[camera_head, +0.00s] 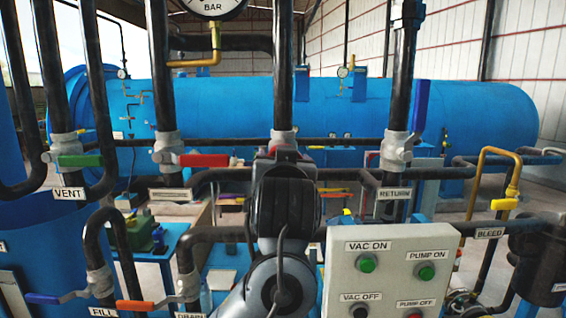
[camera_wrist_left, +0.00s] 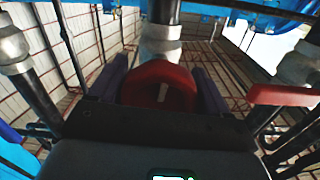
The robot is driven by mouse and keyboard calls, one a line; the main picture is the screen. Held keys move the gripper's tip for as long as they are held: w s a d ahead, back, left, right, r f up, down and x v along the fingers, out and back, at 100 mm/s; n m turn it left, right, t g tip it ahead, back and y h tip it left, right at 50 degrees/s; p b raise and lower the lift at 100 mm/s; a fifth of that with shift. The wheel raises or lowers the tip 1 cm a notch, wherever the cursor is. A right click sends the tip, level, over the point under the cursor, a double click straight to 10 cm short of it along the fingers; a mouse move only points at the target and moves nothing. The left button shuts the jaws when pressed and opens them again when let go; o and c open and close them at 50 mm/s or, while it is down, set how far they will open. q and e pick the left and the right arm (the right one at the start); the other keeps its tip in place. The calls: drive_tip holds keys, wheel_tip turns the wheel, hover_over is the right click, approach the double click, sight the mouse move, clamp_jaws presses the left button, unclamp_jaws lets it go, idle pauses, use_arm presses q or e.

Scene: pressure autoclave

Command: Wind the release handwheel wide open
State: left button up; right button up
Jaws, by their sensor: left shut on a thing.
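The release handwheel (camera_wrist_left: 162,86) is red and round with a pale mark on its face. It sits on a grey valve body (camera_wrist_left: 160,42) on a dark vertical pipe. My left gripper (camera_wrist_left: 160,78) has its two purple-blue fingers on either side of the wheel and is shut on it. In the head view my dark wrist stands in front of the valve and hides the fingers and nearly all of the wheel. A thin red edge of the handwheel (camera_head: 284,150) shows above the wrist. How far the wheel is turned cannot be told. My right gripper is not in view.
Lever valves with green (camera_head: 80,161), red (camera_head: 204,160) and blue (camera_head: 421,107) handles flank the wheel. A grey button panel (camera_head: 391,262) stands close at right of my arm. A pressure gauge (camera_head: 213,6) hangs above. A large blue vessel (camera_head: 300,105) lies behind.

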use_arm(q)
drive_tip(key=shift+n, duration=0.7)
drive_tip(key=o, duration=1)
drive_tip(key=shift+c, duration=0.2)
drive_tip(key=s+b, duration=0.2)
drive_tip(key=s, duration=0.8)
drive_tip(key=shift+s, duration=0.4)
drive_tip(key=shift+d, duration=0.1)
